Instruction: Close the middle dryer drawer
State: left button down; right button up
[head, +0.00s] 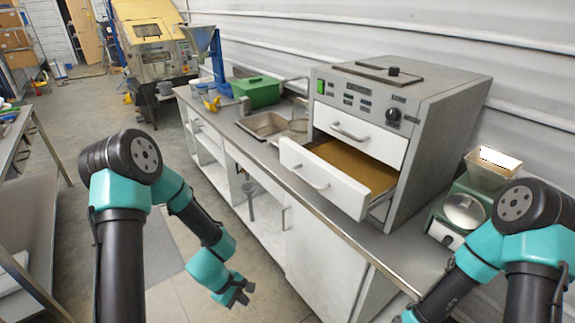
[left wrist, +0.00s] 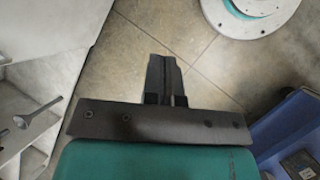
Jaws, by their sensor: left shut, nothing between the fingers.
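The grey dryer (head: 438,125) stands on the counter at the right of the head view. Its upper white drawer (head: 358,136) is shut. The white drawer below it (head: 322,180) is pulled well out, showing a brown inside; whether another drawer lies under it is hidden. My left gripper (head: 240,296) is low in front of the counter, below and left of the open drawer and apart from it. In the left wrist view its fingers (left wrist: 164,62) are together and empty over the floor. My right arm enters at the lower right; its gripper is out of view.
A green-based scale with a metal pan (head: 464,211) and a hopper (head: 493,166) stand right of the dryer. A sink (head: 265,124) and green bin (head: 257,90) are farther left on the counter. Shelves and a cabinet door (head: 322,259) are below.

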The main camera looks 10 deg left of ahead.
aim_at(293, 161)
pick_arm(q)
jog(key=w+a+r+n+t+h, duration=0.1)
jog(key=w+r+n+t+h, duration=0.2)
jog(key=w+r, duration=0.9)
jog(key=w+a+r+n+t+h, duration=0.1)
jog(key=w+r+n+t+h, duration=0.2)
jog(key=w+r+n+t, duration=0.6)
jog(key=w+r+n, duration=0.1)
jog(key=w+r, duration=0.2)
jog(key=r, duration=0.4)
jog(key=shift+r+n+t, duration=0.2)
jog(key=shift+n+t, duration=0.1)
jog(key=shift+t, duration=0.1)
jog(key=shift+w, duration=0.1)
jog(key=x, duration=1.4)
